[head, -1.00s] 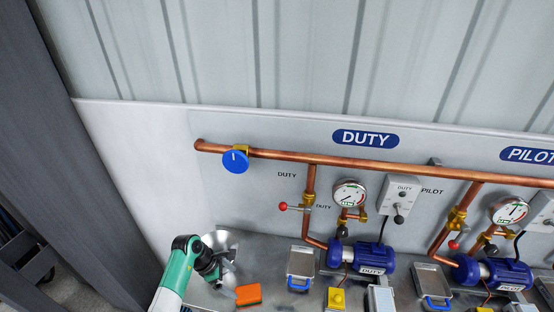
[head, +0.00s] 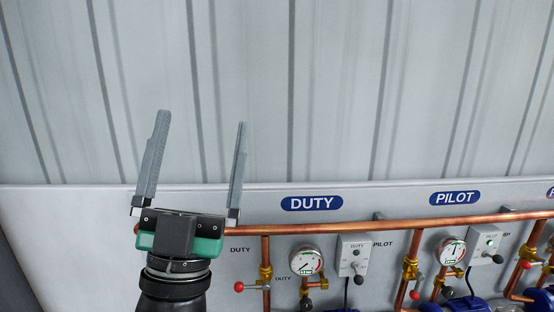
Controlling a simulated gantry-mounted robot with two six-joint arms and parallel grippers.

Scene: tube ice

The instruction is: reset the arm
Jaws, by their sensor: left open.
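My left gripper (head: 199,122) is raised in front of the wall at the left of the head view. Its two long grey fingers point up and stand wide apart, with nothing between them. My right gripper is not in view.
A copper pipe (head: 340,226) runs along the panel below the blue DUTY sign (head: 312,203) and the PILOT sign (head: 455,198). Below it are a gauge (head: 306,261), a switch box (head: 352,256) and a red-knobbed valve lever (head: 240,286). The corrugated wall above is bare.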

